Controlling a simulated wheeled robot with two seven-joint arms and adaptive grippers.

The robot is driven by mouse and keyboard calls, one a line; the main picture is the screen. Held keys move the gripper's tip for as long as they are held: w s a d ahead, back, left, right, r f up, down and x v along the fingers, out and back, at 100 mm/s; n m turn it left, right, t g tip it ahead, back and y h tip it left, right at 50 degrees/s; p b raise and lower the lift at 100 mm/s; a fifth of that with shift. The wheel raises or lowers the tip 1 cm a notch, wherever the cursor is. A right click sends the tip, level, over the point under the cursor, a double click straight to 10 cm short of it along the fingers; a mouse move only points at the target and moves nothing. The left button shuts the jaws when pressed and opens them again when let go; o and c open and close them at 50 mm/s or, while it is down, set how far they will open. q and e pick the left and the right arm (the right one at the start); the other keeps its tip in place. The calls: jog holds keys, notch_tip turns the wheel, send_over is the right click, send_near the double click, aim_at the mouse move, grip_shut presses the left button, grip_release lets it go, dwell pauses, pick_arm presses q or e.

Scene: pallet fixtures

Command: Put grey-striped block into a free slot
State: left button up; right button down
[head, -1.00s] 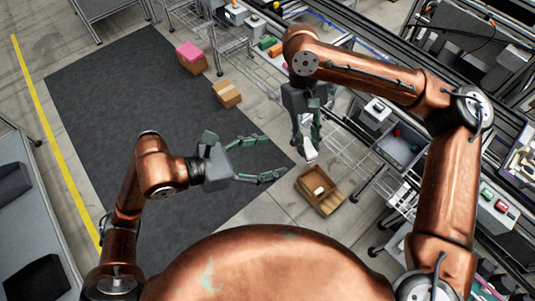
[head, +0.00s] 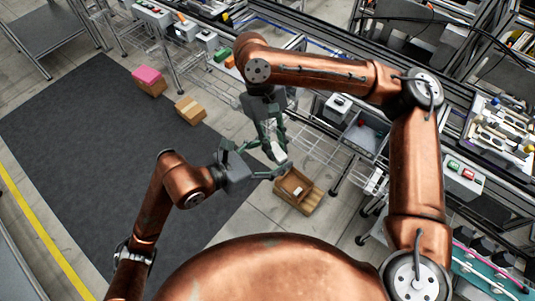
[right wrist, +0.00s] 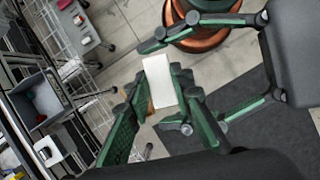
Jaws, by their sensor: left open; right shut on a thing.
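A small whitish block (head: 279,152) is held between the fingertips of my right gripper (head: 271,147), which points down. In the right wrist view the block (right wrist: 159,80) shows a plain pale face; I cannot make out grey stripes on it. My left gripper (head: 257,160) is open, with its fingers reaching toward the block from the left. In the right wrist view its two spread fingers (right wrist: 165,85) come in from the right, one on each side of the block's area; I cannot tell whether they touch it. No free slot can be clearly made out.
An open cardboard box (head: 307,200) with a small white item inside is on the floor below the grippers. A grey bin (head: 365,135) sits on the bench at the right. A fixture with pale parts (head: 497,132) is farther right. A dark mat (head: 95,150) covers the left floor.

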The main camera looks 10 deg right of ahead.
pick_arm(q)
jog(key=shift+c, duration=0.4)
jog(key=shift+w, duration=0.2)
jog(key=c, duration=1.1)
jog(key=shift+c, duration=0.3)
pick_arm(e)
jog(key=c, duration=2.1)
grip_release()
pick_arm(q)
jog(key=shift+s, duration=0.1)
pick_arm(e)
jog(key=o, duration=0.5)
